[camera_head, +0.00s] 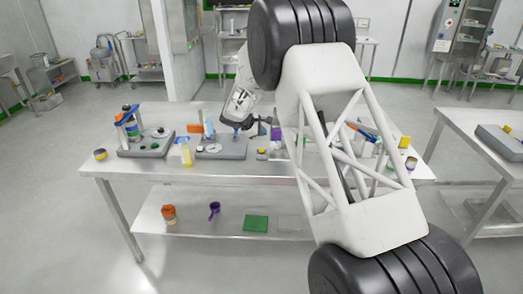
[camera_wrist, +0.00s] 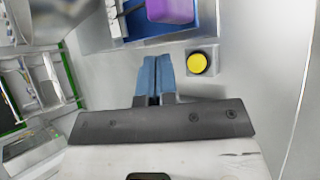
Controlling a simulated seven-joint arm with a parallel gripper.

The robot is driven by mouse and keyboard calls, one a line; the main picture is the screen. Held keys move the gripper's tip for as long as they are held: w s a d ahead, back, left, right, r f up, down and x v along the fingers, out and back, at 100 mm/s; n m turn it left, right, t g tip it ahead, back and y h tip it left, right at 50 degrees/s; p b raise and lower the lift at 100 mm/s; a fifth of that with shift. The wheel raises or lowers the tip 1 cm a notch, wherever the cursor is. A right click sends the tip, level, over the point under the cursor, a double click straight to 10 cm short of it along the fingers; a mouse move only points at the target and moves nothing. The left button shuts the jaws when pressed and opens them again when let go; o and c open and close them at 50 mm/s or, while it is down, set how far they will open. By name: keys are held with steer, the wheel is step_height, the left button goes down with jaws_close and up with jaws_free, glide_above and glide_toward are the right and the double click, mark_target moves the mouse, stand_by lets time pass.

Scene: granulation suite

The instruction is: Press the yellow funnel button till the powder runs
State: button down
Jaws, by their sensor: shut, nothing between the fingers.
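The yellow button (camera_wrist: 198,62) is a round cap on a small grey base in the wrist view. It also shows as a small yellow dot (camera_head: 262,151) on the table in the head view. My gripper (camera_wrist: 155,62) is shut and empty, its blue fingertips side by side. In the wrist view the fingertips are just left of the button, apart from it in the picture. In the head view my gripper (camera_head: 237,133) is left of the button and above the grey stand. I see no running powder; the funnel cannot be made out clearly.
A purple part (camera_wrist: 170,10) sits over a blue surface beyond the button. A grey stand (camera_head: 222,150), a yellow bottle (camera_head: 185,152) and a rack with coloured rings (camera_head: 130,125) stand on the steel table (camera_head: 210,177). My arm hides much of the table's right part.

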mark_target(262, 150)
steer(key=shift+f, duration=2.55)
steer(key=shift+f, duration=0.95)
stand_by(1.2)
steer(key=shift+r, duration=0.9)
steer(key=shift+r, duration=0.1)
stand_by(0.3)
steer(key=shift+r, duration=2.4)
